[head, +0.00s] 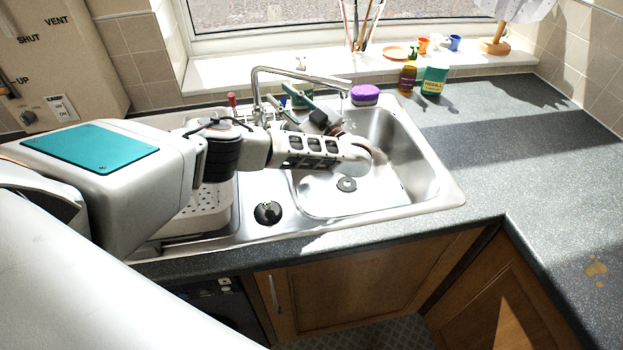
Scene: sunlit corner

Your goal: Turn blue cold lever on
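The sink tap (258,92) stands at the back of the steel sink, its spout reaching right over the basin. A small red-topped lever (232,99) shows left of the tap. My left arm reaches in from the left, over the sink, and bends back at the wrist. My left gripper (283,99) points back and left, close to the tap base. Its fingers are small and overlap the background, so their opening and any contact are unclear. My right gripper is out of view.
The steel sink basin (415,165) has a drain and a dark round plug (268,212) beside it. A purple sponge (365,94), a brown bottle (407,79) and a green tub (434,80) stand behind it. The counter on the right (510,140) is mostly clear.

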